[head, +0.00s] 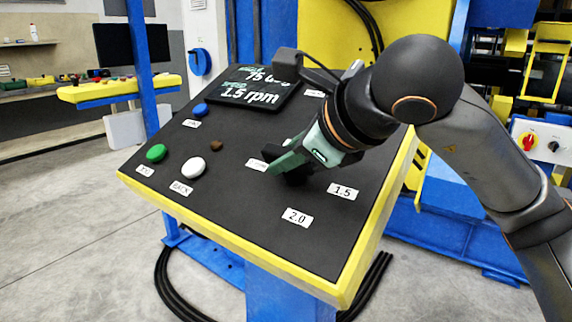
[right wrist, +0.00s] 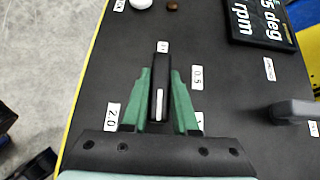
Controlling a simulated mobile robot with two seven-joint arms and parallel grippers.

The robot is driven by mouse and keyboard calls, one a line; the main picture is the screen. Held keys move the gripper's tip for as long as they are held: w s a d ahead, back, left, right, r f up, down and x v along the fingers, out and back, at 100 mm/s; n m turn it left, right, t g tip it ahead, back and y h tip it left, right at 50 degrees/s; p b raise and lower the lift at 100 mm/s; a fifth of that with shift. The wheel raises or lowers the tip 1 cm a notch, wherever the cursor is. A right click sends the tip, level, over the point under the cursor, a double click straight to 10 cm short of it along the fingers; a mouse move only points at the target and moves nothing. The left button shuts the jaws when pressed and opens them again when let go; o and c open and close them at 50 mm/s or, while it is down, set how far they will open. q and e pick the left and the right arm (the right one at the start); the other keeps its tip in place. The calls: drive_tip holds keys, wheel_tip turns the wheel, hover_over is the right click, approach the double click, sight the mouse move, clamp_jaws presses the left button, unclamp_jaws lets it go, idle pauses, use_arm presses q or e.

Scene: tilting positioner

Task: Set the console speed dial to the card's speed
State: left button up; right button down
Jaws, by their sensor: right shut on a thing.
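The speed dial (right wrist: 160,75) is a narrow black knob with a white line on its near part, on the dark sloping console (head: 225,180). My right gripper (head: 290,168) is shut on it, with its green fingers on either side of the knob in the right wrist view (right wrist: 161,100). Around it are labels 0.5 (right wrist: 197,77), 2.0 (right wrist: 111,117) and 1.5 (head: 342,191). Another label is partly hidden by a finger. The card (head: 253,90), a black panel at the console's top, reads 75 deg and 1.5 rpm. My left gripper is out of view.
The console carries a green button (head: 156,153), a white button (head: 192,168), a blue button (head: 199,110) and a small brown knob (head: 216,146). A yellow edge runs around it.

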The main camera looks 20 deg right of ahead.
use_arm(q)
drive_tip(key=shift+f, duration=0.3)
use_arm(e)
drive_tip(key=shift+f, duration=0.4)
drive_tip(key=c, duration=1)
unclamp_jaws()
drive_tip(key=o, duration=0.3)
drive_tip(key=shift+d+r, duration=0.15)
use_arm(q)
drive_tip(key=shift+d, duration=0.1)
use_arm(e)
drive_tip(key=shift+r, duration=0.1)
drive_tip(key=shift+s+r, duration=0.15)
drive_tip(key=shift+s, duration=0.05)
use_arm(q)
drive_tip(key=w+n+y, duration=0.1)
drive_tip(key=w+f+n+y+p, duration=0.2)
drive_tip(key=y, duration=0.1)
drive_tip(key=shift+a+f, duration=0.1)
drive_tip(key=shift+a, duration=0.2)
use_arm(e)
drive_tip(key=v, duration=1.2)
drive_tip(key=shift+s, duration=0.15)
